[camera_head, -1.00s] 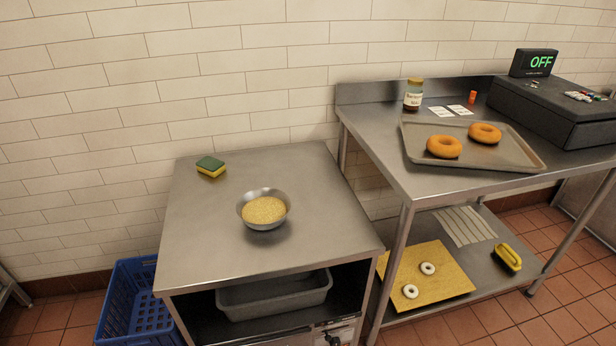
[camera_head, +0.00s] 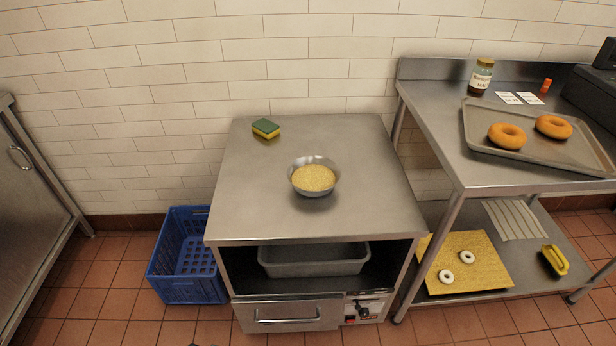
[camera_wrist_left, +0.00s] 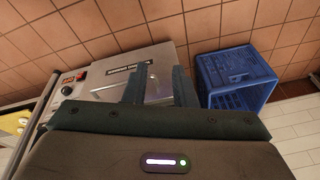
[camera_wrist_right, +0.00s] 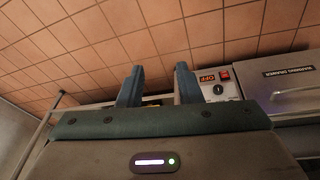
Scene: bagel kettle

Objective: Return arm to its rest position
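My left gripper (camera_wrist_left: 160,88) shows in the left wrist view with its two fingers apart and nothing between them. Behind it are a steel drawer front and the blue crate. My right gripper (camera_wrist_right: 158,86) shows in the right wrist view, also with fingers apart and empty. Behind it are floor tiles and the control panel (camera_wrist_right: 217,85) of the drawer unit. Neither gripper shows clearly in the head view; a small dark shape sits at its bottom edge. Neither gripper touches any object.
A steel counter (camera_head: 250,210) holds a bowl (camera_head: 300,187) of yellow grains and a sponge (camera_head: 265,128). A blue crate (camera_head: 188,290) stands on the floor to its left. At right, a steel table has a tray (camera_head: 480,125) with two bagels. The floor in front is clear.

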